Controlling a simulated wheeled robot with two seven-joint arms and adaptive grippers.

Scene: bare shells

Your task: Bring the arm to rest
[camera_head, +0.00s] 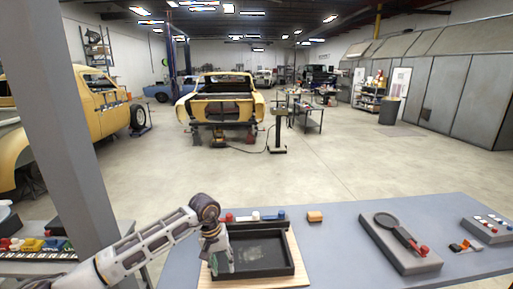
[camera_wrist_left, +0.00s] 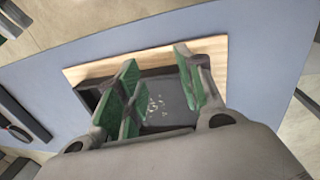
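My left arm comes in from the left in the head view. My left gripper (camera_head: 219,268) hangs down over the left part of a black tray (camera_head: 270,271). In the left wrist view the green-padded fingers of the gripper (camera_wrist_left: 158,70) stand apart with nothing between them. The tray (camera_wrist_left: 92,97) shows below and behind the fingers, with pale specks on its floor. I cannot tell whether the fingertips touch the tray. The tray lies on a light wooden board (camera_head: 302,273). My right gripper is not in view.
A grey block with a round black tool (camera_head: 392,228) and a button panel (camera_head: 488,229) stand right. A grey post (camera_head: 62,130) rises at left.

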